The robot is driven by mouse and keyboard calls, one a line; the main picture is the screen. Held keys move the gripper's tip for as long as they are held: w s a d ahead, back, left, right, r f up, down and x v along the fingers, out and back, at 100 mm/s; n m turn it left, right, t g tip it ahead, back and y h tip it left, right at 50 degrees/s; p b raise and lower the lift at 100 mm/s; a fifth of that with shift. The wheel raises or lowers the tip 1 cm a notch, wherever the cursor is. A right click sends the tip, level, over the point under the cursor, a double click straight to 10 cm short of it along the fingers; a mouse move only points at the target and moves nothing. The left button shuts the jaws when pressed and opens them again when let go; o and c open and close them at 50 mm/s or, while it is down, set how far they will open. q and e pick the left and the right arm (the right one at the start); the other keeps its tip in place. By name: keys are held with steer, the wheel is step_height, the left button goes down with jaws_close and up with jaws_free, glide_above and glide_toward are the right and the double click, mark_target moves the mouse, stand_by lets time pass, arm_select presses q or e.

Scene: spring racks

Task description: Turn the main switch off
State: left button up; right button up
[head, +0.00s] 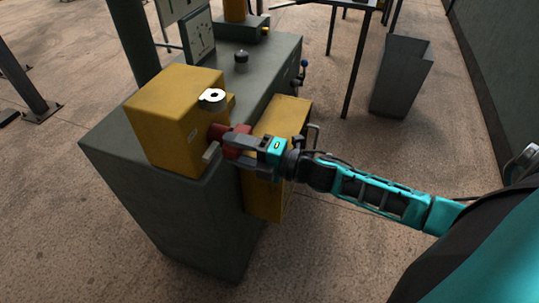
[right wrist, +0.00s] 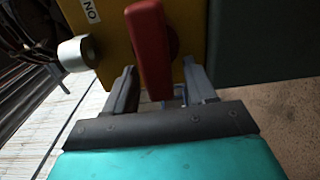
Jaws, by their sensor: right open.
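The main switch is a red handle on the face of a yellow box (head: 175,112) that stands on a grey cabinet. The red handle (head: 217,131) is partly hidden by my right gripper in the head view. In the right wrist view the handle (right wrist: 150,50) points down between the two fingers, beside a white label reading "ON" (right wrist: 91,11). My right gripper (right wrist: 158,92) is open, with one finger on each side of the handle and a visible gap to each. It also shows at the box's face in the head view (head: 232,146). My left gripper is not in view.
A second yellow box (head: 292,112) with a handle is on the cabinet's side, close behind my right gripper. The grey cabinet (head: 200,215) fills the space below. A grey bin (head: 400,78) stands on the floor at back right. Open floor lies right of the cabinet.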

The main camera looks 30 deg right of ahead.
steer(key=v, duration=1)
steer(key=shift+d, duration=0.3)
steer(key=shift+s, duration=0.15)
